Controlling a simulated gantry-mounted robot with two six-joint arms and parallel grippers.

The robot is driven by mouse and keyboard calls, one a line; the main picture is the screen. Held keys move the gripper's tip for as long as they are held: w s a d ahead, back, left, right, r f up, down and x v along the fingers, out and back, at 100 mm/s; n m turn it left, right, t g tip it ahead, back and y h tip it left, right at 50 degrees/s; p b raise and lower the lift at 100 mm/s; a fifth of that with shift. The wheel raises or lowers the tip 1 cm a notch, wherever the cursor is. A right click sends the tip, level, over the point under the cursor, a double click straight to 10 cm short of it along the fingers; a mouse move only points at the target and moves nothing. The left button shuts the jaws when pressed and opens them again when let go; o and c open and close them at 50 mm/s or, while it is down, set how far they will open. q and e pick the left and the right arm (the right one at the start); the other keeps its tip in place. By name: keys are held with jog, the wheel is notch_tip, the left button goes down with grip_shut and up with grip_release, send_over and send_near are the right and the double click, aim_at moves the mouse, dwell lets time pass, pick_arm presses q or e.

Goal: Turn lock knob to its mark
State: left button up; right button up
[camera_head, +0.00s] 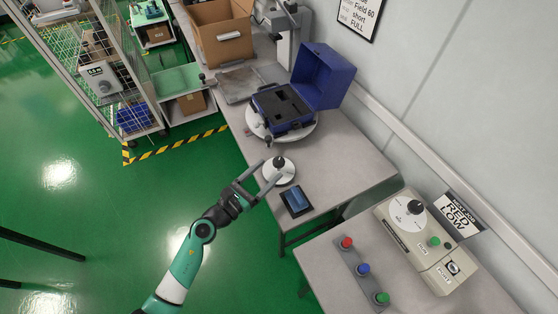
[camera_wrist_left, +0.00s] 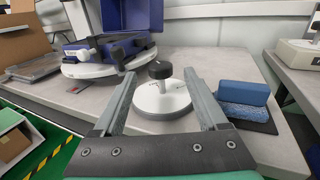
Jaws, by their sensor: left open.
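A black knob (camera_head: 279,162) stands on a white round base (camera_head: 284,176) on the grey bench. In the left wrist view the knob (camera_wrist_left: 160,70) rises from the middle of its base (camera_wrist_left: 161,99). My left gripper (camera_head: 266,176) is open at the near left side of the base. In the left wrist view the knob shows between the two spread fingers of the gripper (camera_wrist_left: 161,80), which do not touch it. I cannot make out a mark on the base. My right gripper is not in view.
A dark pad with blue blocks (camera_head: 296,200) lies close to the right of the base. Beyond stands an open blue case (camera_head: 282,108) on a white round turntable (camera_head: 302,133). A control box with a dial (camera_head: 408,214) and a button strip (camera_head: 363,269) are on the right bench.

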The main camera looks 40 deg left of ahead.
aim_at(275, 164)
pick_arm(q)
jog(key=w+b, duration=0.1)
jog(key=w, duration=0.4)
jog(key=shift+w+a, duration=0.15)
jog(key=shift+w, duration=0.25)
grip_shut()
